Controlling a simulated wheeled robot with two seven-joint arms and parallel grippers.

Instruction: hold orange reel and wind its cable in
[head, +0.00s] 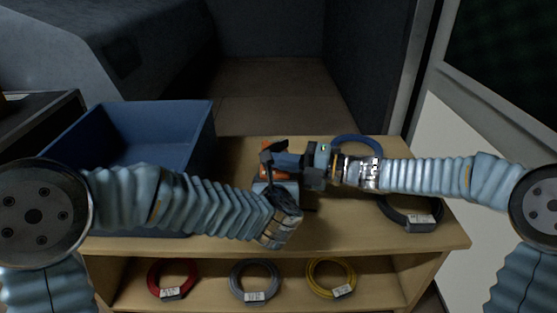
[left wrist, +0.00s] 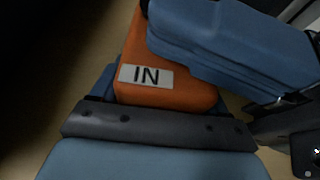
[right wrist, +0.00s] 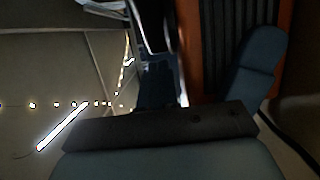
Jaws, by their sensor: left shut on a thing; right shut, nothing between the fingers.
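The orange reel (head: 275,174) stands on the wooden shelf top near the middle, mostly hidden behind my grippers. In the left wrist view its orange body (left wrist: 165,93) carries a white label reading "IN". My left gripper (head: 272,186) is shut on the reel from the front. My right gripper (head: 279,160) is shut with nothing between its fingers, close beside the reel at its upper part. In the right wrist view an orange edge of the reel (right wrist: 190,45) shows next to dark ribbing. I cannot tell whether the right gripper touches the reel. The reel's cable cannot be made out clearly.
A blue crate (head: 190,130) stands at the left of the shelf top (head: 350,232). A blue cable coil (head: 357,141) and a black coil (head: 410,217) lie at the right. Red (head: 172,279), grey (head: 254,281) and yellow (head: 330,278) coils lie on the lower shelf.

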